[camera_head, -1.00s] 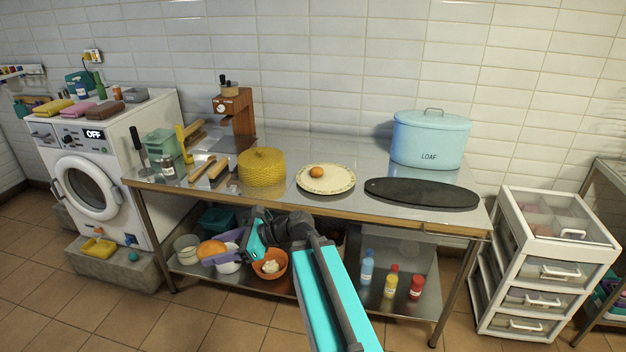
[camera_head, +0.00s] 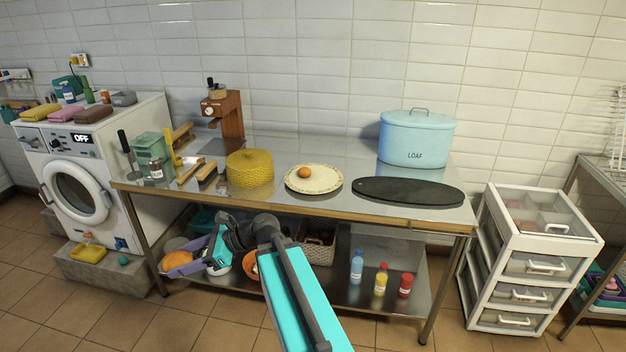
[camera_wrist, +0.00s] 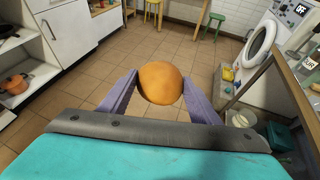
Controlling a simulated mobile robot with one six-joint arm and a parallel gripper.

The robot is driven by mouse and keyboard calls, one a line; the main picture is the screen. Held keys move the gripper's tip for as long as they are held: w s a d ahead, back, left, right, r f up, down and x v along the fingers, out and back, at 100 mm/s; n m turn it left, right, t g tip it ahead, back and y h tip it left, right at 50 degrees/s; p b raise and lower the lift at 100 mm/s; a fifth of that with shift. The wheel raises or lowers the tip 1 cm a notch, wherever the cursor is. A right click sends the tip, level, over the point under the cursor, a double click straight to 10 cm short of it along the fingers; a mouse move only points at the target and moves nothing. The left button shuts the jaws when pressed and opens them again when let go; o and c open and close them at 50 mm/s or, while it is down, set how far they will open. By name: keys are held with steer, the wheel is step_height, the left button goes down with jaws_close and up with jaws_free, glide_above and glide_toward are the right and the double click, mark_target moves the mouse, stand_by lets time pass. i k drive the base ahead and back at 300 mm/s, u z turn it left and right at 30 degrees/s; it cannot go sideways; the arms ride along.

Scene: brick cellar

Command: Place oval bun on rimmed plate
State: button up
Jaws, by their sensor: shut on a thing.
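My gripper (camera_head: 178,264) is at the lower left in the head view, in front of the table's left part and below its top. Its purple fingers are shut on the oval bun (camera_wrist: 160,82), which is orange-brown and smooth. The bun is held clear of the floor; its far side is hidden. It also shows in the head view (camera_head: 171,259), partly covered by a finger. The rimmed plate (camera_head: 325,186) is cream with a patterned rim and lies on the tabletop, right of my gripper. A small round brown thing (camera_head: 304,172) sits on it.
A yellow woven round container (camera_head: 250,168) stands left of the plate on the metal table (camera_head: 285,212). A dark oval board (camera_head: 408,191) and a blue loaf bin (camera_head: 417,138) are right. Bottles and a basket (camera_head: 318,245) are on the lower shelf.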

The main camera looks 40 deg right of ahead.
mark_target(323, 179)
steer(key=z, duration=0.05)
steer(key=i, duration=1)
steer(key=u, duration=0.05)
